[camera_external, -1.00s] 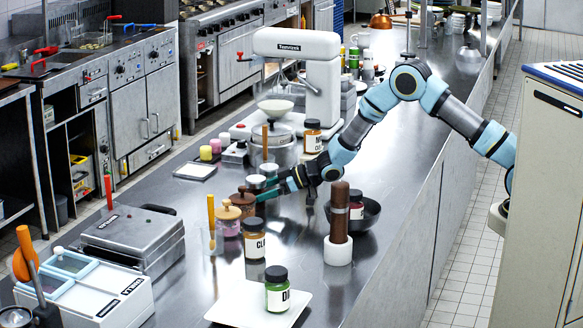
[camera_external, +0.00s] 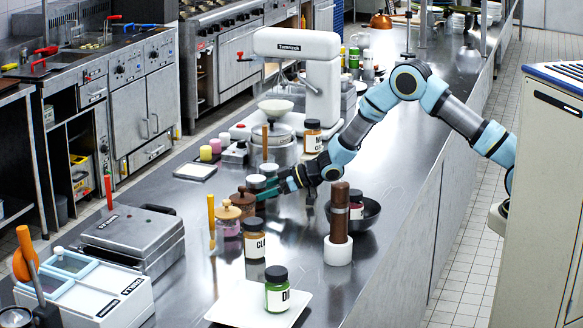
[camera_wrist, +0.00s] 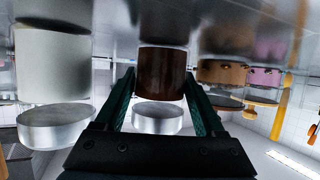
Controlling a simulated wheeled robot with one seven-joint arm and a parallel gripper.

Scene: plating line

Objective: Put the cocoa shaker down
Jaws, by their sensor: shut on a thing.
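The cocoa shaker (camera_wrist: 162,75) is a brown cylinder with a silver cap, between my two green fingers in the wrist view, which shows the scene upside down. My gripper (camera_wrist: 162,95) is shut on its sides. The shaker's base is at or very close to the steel counter; I cannot tell if it touches. In the outside view its silver cap (camera_external: 257,182) shows at the tip of my gripper (camera_external: 267,188), and its body is largely hidden by the fingers and the jar in front.
A pale shaker (camera_wrist: 53,70) stands close beside it, apart from my finger. A dark bowl (camera_external: 370,213) and a pepper mill (camera_external: 339,212) are to the right. Bare counter (camera_external: 290,225) lies in front.

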